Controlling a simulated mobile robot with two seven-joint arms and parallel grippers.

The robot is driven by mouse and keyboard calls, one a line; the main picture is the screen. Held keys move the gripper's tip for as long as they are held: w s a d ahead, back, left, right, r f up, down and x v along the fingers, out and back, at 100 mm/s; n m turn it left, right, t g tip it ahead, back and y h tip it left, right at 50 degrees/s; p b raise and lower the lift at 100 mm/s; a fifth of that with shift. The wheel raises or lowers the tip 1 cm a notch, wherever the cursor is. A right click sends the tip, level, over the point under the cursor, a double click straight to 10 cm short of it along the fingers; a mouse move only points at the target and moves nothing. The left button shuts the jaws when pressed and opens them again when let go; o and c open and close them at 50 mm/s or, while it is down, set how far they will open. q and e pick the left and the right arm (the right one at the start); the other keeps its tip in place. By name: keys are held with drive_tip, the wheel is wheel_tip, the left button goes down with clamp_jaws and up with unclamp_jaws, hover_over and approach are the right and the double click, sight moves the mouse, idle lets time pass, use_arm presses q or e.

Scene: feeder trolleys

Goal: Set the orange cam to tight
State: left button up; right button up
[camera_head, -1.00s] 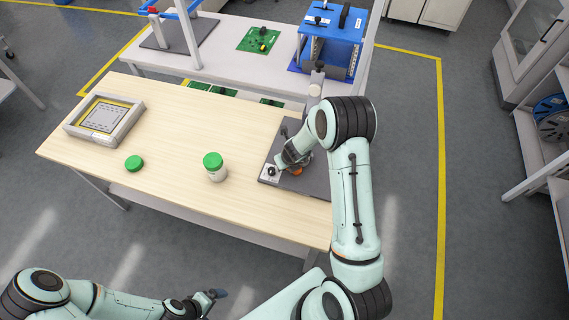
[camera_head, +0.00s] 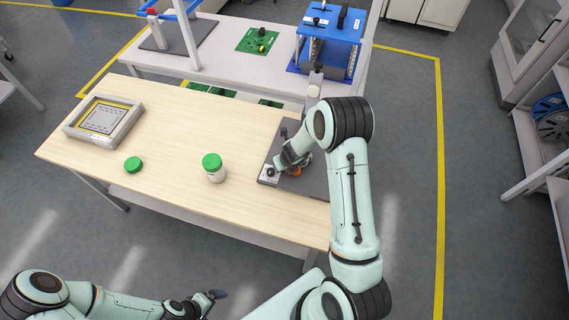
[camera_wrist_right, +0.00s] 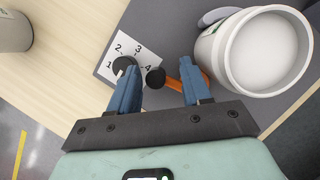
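The orange cam (camera_wrist_right: 188,74) is a lever with a black round knob (camera_wrist_right: 155,78) at its end, on a dark grey plate (camera_wrist_right: 177,37). In the head view the cam (camera_head: 296,172) shows as a small orange patch, mostly hidden by my right arm. My right gripper (camera_wrist_right: 158,68) is open over the plate. In the wrist view the black knob lies between its blue fingers, and the right finger overlaps the orange part; contact cannot be told. No tight mark is readable. My left gripper (camera_head: 212,295) is low at the front, off the table; its opening is unclear.
A white dial card numbered 1 to 4 (camera_wrist_right: 119,42) with a black knob lies beside the left finger. A large white round part (camera_wrist_right: 222,52) stands close right. A green-lidded jar (camera_head: 214,170), green lid (camera_head: 134,164) and grey frame (camera_head: 72,128) are on the table.

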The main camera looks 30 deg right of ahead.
drive_tip(key=v, duration=0.3)
drive_tip(key=shift+w+r+p, duration=0.2)
drive_tip(key=shift+r+p, duration=0.05)
drive_tip(key=shift+p, duration=0.05)
drive_tip(key=shift+s+r, duration=0.15)
drive_tip(key=shift+s, duration=0.05)
use_arm(q)
drive_tip(key=shift+w+r, duration=0.3)
drive_tip(key=shift+w, duration=0.1)
use_arm(e)
drive_tip(key=v, duration=0.9)
drive_tip(key=shift+s+r, duration=0.25)
